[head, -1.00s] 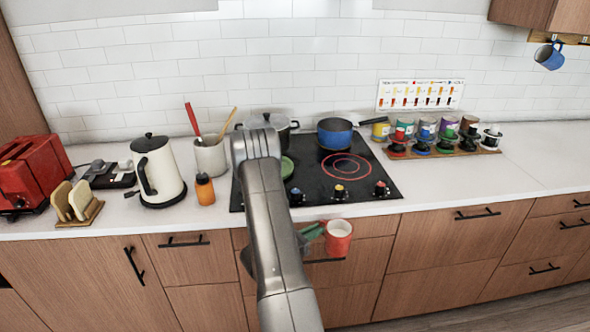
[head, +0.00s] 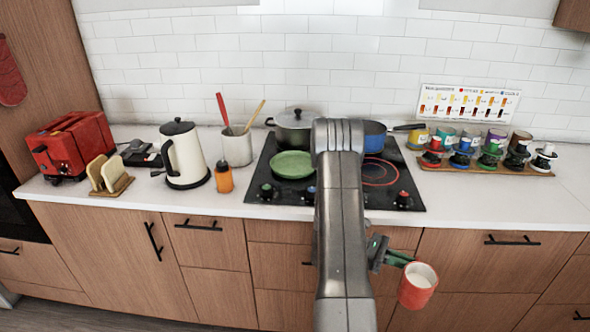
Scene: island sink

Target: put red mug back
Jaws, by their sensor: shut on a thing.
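The red mug (head: 418,286) is at the lower right of the head view, tilted, with its pale inside facing up. The exact grip point is too small to tell. My arm hides part of the stove and drawers.
The stove (head: 267,184) bears a green plate (head: 292,165), a grey pot (head: 294,128) and a blue pan (head: 374,137). A kettle (head: 184,155) and an orange bottle (head: 223,178) stand left. A coloured pod rack (head: 480,164) stands right. The counter (head: 500,207) before the rack is clear.

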